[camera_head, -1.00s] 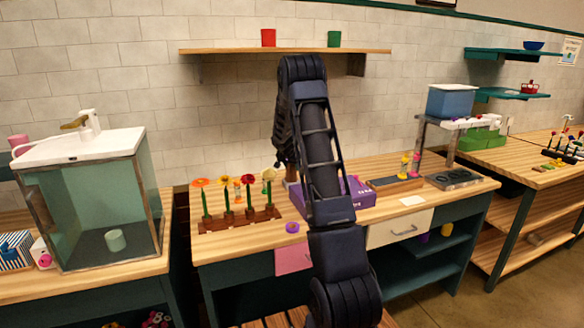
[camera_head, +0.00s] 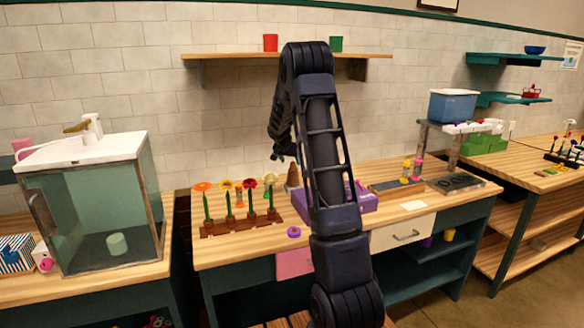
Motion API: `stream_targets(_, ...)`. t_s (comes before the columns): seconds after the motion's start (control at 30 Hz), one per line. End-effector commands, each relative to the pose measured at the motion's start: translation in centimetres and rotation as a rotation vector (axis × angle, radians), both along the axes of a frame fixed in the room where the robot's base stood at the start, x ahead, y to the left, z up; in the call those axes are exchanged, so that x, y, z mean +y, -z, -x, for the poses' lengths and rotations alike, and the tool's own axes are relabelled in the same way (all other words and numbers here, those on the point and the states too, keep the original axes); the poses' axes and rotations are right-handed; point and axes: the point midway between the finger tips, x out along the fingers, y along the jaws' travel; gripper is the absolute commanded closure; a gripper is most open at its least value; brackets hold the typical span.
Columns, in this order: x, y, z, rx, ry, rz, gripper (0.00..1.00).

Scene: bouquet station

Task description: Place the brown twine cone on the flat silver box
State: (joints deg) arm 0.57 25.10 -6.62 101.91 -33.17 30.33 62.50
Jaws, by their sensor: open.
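The brown twine cone (camera_head: 292,176) stands upright on the middle workbench, between the flower rack and the purple box, partly hidden by my arm. My gripper (camera_head: 279,157) is open, just above and left of the cone's tip in the picture; its fingers are small and dark, and I see no contact. I cannot surely pick out the flat silver box. A flat dark grey item (camera_head: 462,184) lies at the bench's right end, and a flat grey-topped piece (camera_head: 384,186) lies nearer the middle.
A wooden rack (camera_head: 240,225) of several flowers stands left of the cone. A purple box (camera_head: 366,200) is right of it, partly behind my arm. A purple ring (camera_head: 294,232) lies in front. A wall shelf (camera_head: 230,54) hangs above. A glass tank (camera_head: 95,215) stands at left.

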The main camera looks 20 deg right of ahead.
Motion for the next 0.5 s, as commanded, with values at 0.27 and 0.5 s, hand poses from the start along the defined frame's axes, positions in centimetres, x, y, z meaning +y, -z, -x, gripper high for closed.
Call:
stream_targets(0.27,1.1,-2.6,1.2,-0.001,-0.001,0.000,0.36)
stream_targets(0.5,1.8,-5.3,3.9,0.010,-0.024,-0.004,0.36)
